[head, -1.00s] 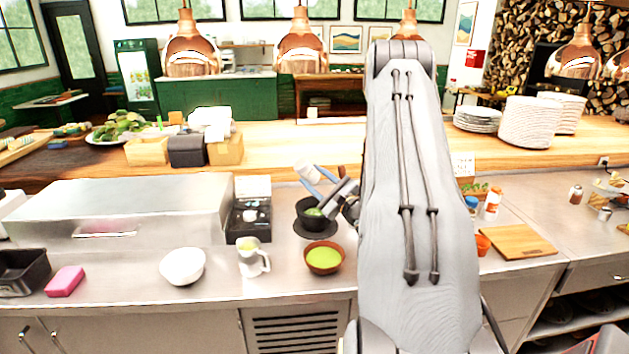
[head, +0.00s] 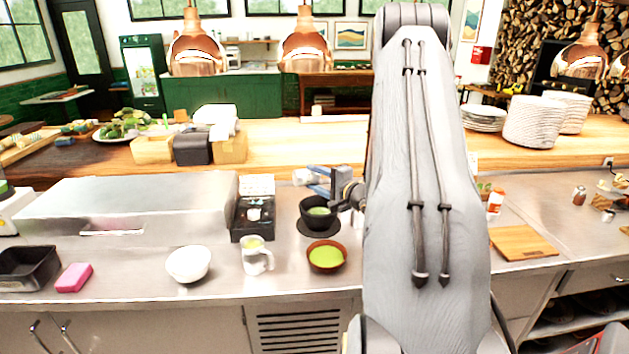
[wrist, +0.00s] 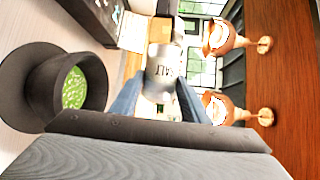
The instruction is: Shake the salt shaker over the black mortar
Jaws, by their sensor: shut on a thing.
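The salt shaker (wrist: 166,68), a pale cylinder lettered "SALT", is held between the two blue fingers of my gripper (wrist: 158,95). In the head view the shaker (head: 303,176) shows at the fingertips of my gripper (head: 318,180), lying roughly level, above and slightly left of the mortar. The black mortar (head: 308,222) stands on a dark round mat (head: 318,233) and has green stuff inside. In the wrist view the mortar (wrist: 42,88) is at the left, apart from the shaker. I cannot tell whether any salt is falling.
A brown bowl of green stuff (head: 326,270) sits in front of the mortar. A glass mug (head: 257,262) and white bowl (head: 188,264) stand left of it. A dark box (head: 240,222) is left of the mortar. A wooden board (head: 522,243) lies at right.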

